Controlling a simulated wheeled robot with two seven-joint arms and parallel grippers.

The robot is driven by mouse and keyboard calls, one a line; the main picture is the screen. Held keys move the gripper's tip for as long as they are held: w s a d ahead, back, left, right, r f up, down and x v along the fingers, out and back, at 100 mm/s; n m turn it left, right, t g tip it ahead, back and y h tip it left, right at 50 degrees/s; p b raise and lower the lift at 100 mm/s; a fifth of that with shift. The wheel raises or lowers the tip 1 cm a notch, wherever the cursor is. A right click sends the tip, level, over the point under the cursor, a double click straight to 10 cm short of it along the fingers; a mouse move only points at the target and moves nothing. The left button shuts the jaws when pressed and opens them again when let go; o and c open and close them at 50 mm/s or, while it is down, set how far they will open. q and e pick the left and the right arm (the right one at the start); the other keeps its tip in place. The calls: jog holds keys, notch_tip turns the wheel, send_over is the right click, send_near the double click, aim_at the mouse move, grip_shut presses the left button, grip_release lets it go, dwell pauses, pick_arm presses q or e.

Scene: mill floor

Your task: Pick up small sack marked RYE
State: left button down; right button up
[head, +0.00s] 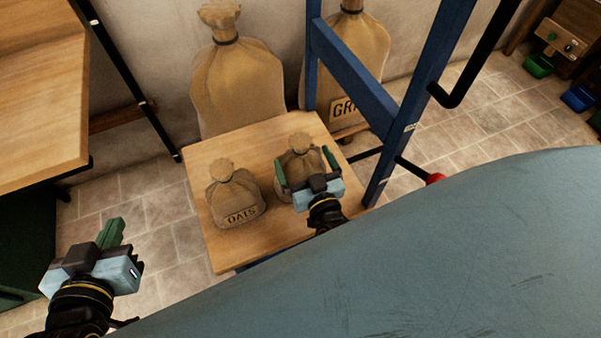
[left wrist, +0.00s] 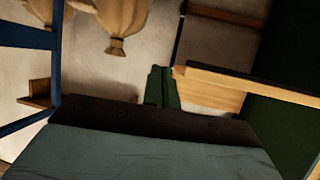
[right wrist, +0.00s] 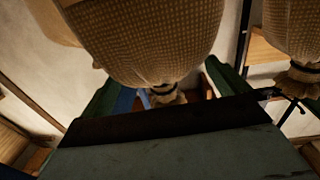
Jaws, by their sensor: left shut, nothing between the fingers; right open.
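A small tied burlap sack (head: 299,160) stands upright at the right of a small wooden table (head: 222,255); my gripper hides its label, so I cannot read it. A similar small sack marked OATS (head: 235,195) stands to its left. My right gripper (head: 306,167) is open, its green fingers on either side of the right sack. In the right wrist view a sack (right wrist: 150,40) fills the space between the spread fingers (right wrist: 165,92), its neck pointing down. My left gripper (head: 112,235) is shut and empty, low at the left, away from the sacks; its fingers also show in the left wrist view (left wrist: 161,86).
Large sacks stand behind the table, a plain-faced one (head: 238,85) and one marked with letters starting "GR" (head: 350,60). A blue frame (head: 355,75) rises close to the table's right side. A wooden bench (head: 40,110) is at the left. Tiled floor lies between bench and table.

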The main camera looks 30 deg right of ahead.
jog(key=shift+w+d+b, duration=0.15)
jog(key=shift+w+b, duration=0.25)
jog(key=shift+w, duration=0.9)
jog(key=c, duration=2)
pick_arm(q)
jog(key=r+t, duration=0.1)
jog(key=w+d+r+t, duration=0.1)
jog(key=r+t+h, duration=0.1)
jog(key=r, duration=0.1)
jog(key=shift+w+d, duration=0.15)
jog(key=shift+w, duration=0.15)
pick_arm(e)
jog(key=shift+w+r, duration=0.1)
jog(key=shift+r, duration=0.1)
